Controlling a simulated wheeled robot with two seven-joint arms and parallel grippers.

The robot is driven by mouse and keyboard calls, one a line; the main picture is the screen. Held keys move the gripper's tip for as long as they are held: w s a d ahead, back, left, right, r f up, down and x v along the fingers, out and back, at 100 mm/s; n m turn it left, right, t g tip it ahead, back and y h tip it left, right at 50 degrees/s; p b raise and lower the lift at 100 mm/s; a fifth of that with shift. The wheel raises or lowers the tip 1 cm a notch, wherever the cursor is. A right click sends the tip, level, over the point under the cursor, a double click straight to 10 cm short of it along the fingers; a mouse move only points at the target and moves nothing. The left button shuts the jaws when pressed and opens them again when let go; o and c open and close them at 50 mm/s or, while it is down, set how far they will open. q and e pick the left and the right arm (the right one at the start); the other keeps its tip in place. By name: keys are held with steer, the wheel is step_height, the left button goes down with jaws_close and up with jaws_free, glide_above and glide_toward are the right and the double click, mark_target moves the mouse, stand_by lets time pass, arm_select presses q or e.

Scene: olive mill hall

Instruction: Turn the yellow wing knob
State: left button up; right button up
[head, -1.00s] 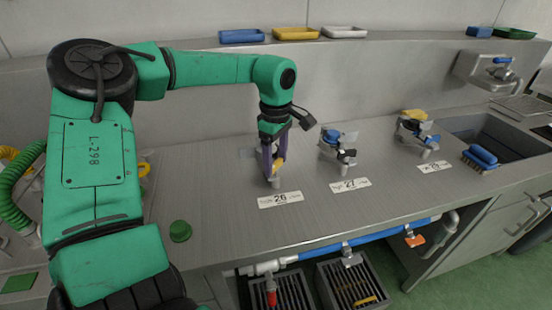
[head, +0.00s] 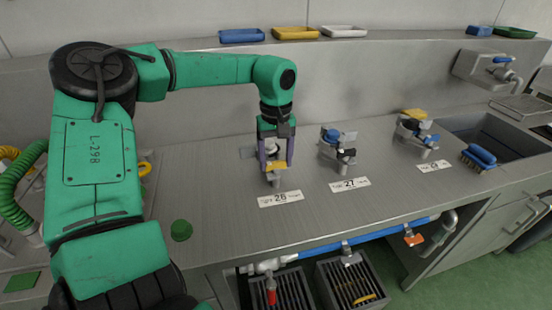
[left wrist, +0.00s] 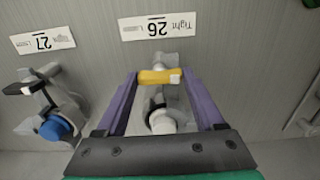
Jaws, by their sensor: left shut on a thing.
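The yellow wing knob (head: 276,165) is on the valve above the label 26 (head: 280,198). My left gripper (head: 275,163) comes down over it from above, with its purple fingers shut on the knob. In the left wrist view the knob (left wrist: 160,76) lies crosswise between the two fingertips, with a small white mark at one end. The grey valve body and a white round part (left wrist: 162,122) show below it between the fingers. My right gripper is not in view.
Valve 27 (head: 338,145) with a blue knob stands just right of my left gripper. Another valve (head: 418,130) with blue and yellow parts stands further right, beside a blue brush (head: 480,157) and a sink. Coloured trays (head: 296,33) line the back ledge.

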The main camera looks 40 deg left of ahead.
mark_target(276, 162)
arm_select(q)
steer(key=shift+r, duration=0.1)
stand_by(0.4)
steer(key=o, duration=1.4)
step_height(276, 162, up, 14)
steer(key=shift+r, duration=0.25)
